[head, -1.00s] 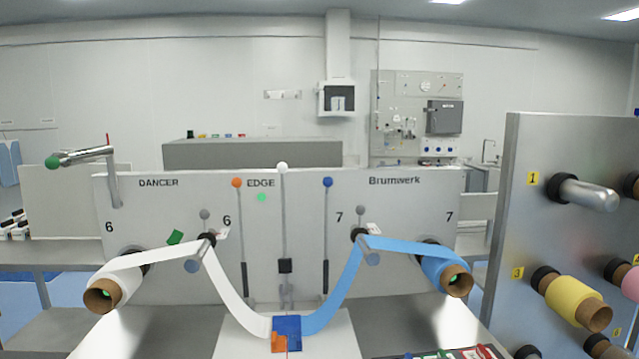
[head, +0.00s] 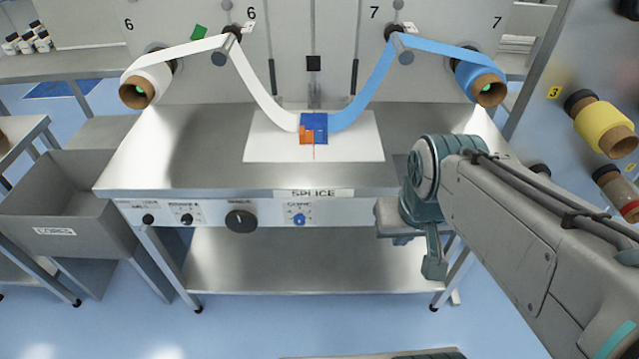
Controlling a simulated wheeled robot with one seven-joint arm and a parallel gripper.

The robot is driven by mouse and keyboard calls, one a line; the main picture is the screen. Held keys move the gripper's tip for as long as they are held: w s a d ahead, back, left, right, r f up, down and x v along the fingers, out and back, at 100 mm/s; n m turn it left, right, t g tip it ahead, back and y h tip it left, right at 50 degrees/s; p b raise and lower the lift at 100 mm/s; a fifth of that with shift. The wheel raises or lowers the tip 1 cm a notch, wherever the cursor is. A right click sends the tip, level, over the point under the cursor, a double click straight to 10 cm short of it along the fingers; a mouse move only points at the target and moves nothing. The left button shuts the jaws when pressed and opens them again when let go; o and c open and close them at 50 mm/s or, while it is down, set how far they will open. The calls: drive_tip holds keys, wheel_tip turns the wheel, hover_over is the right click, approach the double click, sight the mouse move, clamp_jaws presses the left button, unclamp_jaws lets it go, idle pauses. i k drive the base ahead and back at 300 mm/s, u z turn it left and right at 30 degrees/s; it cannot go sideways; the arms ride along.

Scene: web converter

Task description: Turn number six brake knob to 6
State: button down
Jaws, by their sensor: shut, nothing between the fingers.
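The front panel of the splice table carries a row of knobs. Two small black knobs are at its left, a far-left knob (head: 148,219) and a second knob (head: 187,219) under a label that seems to read brake. A larger black knob (head: 240,221) and a blue knob (head: 299,219) sit further right. The labels and dial marks are too small to read, so I cannot tell the knob settings. My gripper (head: 434,268) is shut and empty at the right end of the panel, pointing down, well to the right of the knobs and apart from them.
The steel table (head: 190,150) bears a white board with the blue and orange splice piece (head: 314,128). White roll (head: 150,78) and blue roll (head: 475,75) hang behind. A grey bin (head: 60,200) stands at left. The space before the knobs is clear.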

sight(186, 218)
drive_tip(key=u, duration=1.45)
drive_tip(key=k, duration=0.2)
drive_tip(key=z, duration=0.5)
drive_tip(key=i, duration=1.05)
drive_tip(key=u, duration=0.25)
